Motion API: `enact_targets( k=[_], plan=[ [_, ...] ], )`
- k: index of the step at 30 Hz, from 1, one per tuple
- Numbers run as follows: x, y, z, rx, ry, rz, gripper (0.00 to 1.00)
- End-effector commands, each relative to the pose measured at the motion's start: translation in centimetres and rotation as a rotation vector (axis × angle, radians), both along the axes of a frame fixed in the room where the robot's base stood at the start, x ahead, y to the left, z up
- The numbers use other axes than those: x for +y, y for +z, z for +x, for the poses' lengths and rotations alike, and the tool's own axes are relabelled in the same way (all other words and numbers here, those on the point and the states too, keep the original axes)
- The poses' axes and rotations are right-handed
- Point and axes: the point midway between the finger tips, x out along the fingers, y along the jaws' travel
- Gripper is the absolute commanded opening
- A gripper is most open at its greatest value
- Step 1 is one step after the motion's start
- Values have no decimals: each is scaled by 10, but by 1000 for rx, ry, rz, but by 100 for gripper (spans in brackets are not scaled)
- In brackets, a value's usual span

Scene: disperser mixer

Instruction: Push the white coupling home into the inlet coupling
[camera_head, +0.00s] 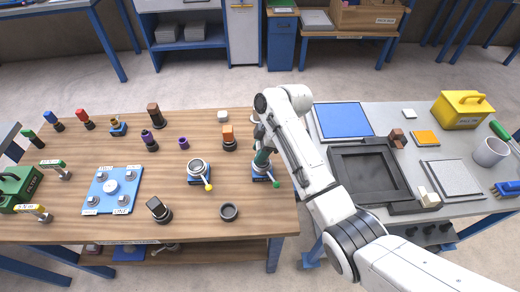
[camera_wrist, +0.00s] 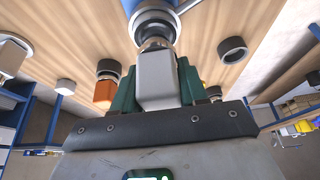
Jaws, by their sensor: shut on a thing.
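My gripper (camera_wrist: 157,88) is shut on the white coupling (camera_wrist: 158,72), a pale block held between its two green fingers. A silver collar at the coupling's far end meets a round, grey-rimmed socket (camera_wrist: 155,20) at the top of the wrist view, which appears to be the inlet coupling. The two are in line; how deep the collar sits cannot be told. In the head view my gripper (camera_head: 261,150) is over a blue-based fitting (camera_head: 263,178) with a green-knobbed lever, at the right part of the wooden table. My arm and fingers hide the white coupling there.
An orange-topped fitting (camera_head: 228,138) and a blue-based fitting with a yellow lever (camera_head: 199,172) stand left of my gripper. A dark ring (camera_head: 229,212) lies near the front edge. The wooden table (camera_head: 255,222) has bare room at front right. A grey table with trays adjoins.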

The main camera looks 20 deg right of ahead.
Motion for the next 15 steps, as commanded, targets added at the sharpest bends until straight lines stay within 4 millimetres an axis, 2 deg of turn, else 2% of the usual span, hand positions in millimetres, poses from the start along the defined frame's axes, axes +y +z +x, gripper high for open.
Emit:
enact_targets(
  k=[15],
  plan=[
    [0, -12, 0, -1, 0, 0, 4]
  ],
)
